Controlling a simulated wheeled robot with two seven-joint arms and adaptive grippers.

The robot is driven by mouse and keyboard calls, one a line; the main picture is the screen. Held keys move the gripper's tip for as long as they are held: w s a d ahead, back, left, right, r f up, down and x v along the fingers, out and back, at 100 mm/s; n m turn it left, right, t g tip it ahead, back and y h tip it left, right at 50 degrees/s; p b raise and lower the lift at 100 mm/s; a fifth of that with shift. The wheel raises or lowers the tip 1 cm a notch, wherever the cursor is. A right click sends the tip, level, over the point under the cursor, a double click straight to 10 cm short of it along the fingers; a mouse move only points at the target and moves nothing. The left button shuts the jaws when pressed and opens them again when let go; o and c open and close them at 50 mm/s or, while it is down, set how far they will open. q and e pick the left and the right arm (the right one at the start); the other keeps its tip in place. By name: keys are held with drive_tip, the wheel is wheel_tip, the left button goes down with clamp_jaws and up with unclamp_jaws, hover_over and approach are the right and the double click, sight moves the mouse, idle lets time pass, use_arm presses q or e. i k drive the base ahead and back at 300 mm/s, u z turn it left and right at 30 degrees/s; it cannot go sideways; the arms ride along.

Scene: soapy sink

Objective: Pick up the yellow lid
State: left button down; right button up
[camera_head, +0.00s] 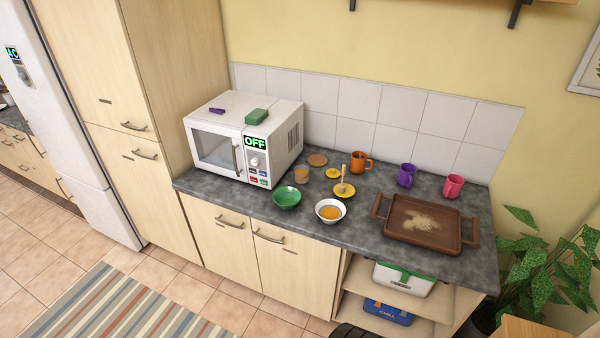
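Two flat yellow round things lie on the grey counter, right of the microwave. The smaller yellow disc (333,173) lies near a small glass jar with orange-brown contents (301,174). The larger yellow disc (347,192) lies just in front of it, with a pale wooden stick-like tool (343,177) upright on or behind it. I cannot tell for certain which one is the yellow lid. Neither gripper shows in this view.
A microwave (217,150) stands left. A green bowl (287,196) and a white bowl (330,211) are in front of the discs. Orange (361,162), purple (406,175) and pink (453,186) mugs stand behind; a brown tray (400,233) lies right.

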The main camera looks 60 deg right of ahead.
sight(332, 172)
drive_tip(key=i, duration=0.6)
drive_tip(key=z, duration=1.9)
